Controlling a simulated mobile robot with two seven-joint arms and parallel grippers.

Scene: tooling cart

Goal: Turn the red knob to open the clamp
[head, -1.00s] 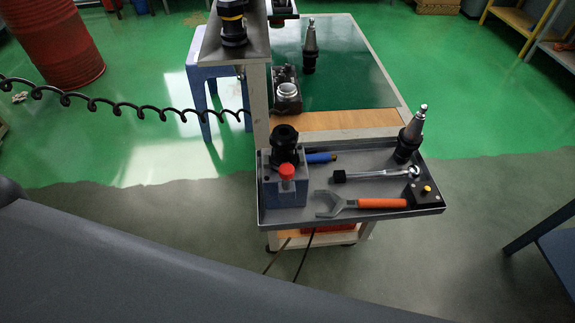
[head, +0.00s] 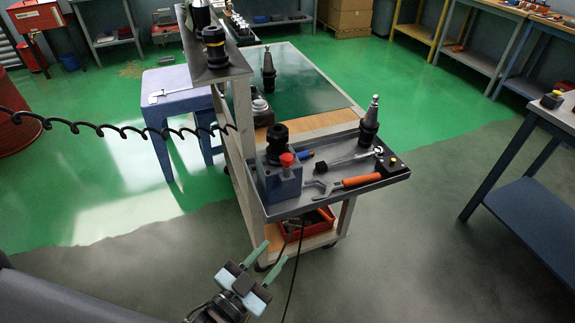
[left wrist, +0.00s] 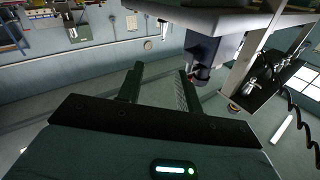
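A black tool holder (head: 277,139) stands upright in the clamp. My left gripper (head: 268,253) is open and empty, below and in front of the tray, apart from the knob. In the left wrist view its two fingers (left wrist: 159,82) are spread, and the clamp block (left wrist: 208,50) shows beyond them, with a red part (left wrist: 199,72) at its end. My right gripper is not in view.
The tray (head: 330,201) also holds an orange-handled wrench (head: 345,184), a ratchet (head: 345,159) and another tool holder (head: 369,125). A red bin (head: 308,222) sits on the cart's lower shelf. A blue stool (head: 180,105) stands left, a blue table (head: 535,215) right.

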